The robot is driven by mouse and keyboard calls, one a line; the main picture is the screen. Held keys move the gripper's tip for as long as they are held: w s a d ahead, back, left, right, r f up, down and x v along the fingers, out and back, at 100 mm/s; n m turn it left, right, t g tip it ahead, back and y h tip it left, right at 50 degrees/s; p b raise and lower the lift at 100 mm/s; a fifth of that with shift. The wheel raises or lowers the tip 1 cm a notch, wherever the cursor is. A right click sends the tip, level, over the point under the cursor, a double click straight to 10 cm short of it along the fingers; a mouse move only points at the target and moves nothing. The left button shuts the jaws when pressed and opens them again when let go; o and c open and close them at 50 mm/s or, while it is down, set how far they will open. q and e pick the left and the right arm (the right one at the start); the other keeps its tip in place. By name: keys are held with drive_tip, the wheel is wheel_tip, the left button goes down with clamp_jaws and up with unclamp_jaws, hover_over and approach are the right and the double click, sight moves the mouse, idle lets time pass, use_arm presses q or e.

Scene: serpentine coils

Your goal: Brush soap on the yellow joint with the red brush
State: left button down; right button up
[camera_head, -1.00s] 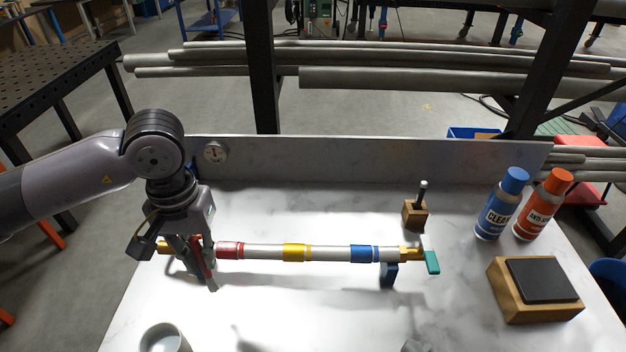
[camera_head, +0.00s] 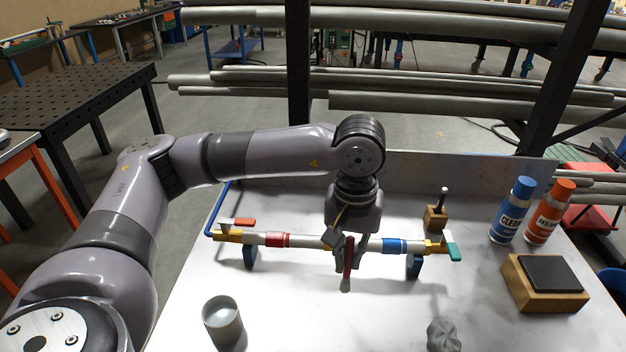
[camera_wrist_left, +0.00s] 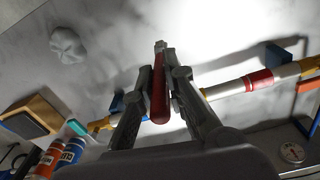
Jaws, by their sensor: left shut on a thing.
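A pipe (camera_head: 312,242) with red, yellow and blue joints lies across blue stands. My left gripper (camera_head: 348,262) is shut on the red brush (camera_head: 348,258), at the pipe's middle between the red joint (camera_head: 277,240) and the blue joint (camera_head: 395,246). The brush points down, its pale bristle tip in front of the pipe. The brush (camera_wrist_left: 160,95) sits between both fingers. My right gripper is out of view.
A grey cup (camera_head: 222,322) stands at front left and a crumpled grey lump (camera_head: 443,336) at front right. A wooden block (camera_head: 435,218), blue bottle (camera_head: 511,210), orange bottle (camera_head: 549,213) and dark-topped wooden block (camera_head: 545,284) stand right. A low panel closes the back.

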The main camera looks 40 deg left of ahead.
use_arm(q)
drive_tip(key=w+a+r+n+p, duration=0.35)
drive_tip(key=w+a+n, duration=0.2)
drive_tip(key=n, duration=0.85)
drive_tip(key=w+a+r+n+p, duration=0.2)
drive_tip(key=w+a+n+p, duration=0.3)
drive_tip(key=n, duration=0.8)
wheel_tip(320, 180, down, 6)
drive_tip(key=a+n+b, duration=0.1)
drive_tip(key=b, duration=0.3)
drive_tip(key=shift+w+a+n+b, duration=0.15)
drive_tip(key=shift+a+n+b, duration=0.15)
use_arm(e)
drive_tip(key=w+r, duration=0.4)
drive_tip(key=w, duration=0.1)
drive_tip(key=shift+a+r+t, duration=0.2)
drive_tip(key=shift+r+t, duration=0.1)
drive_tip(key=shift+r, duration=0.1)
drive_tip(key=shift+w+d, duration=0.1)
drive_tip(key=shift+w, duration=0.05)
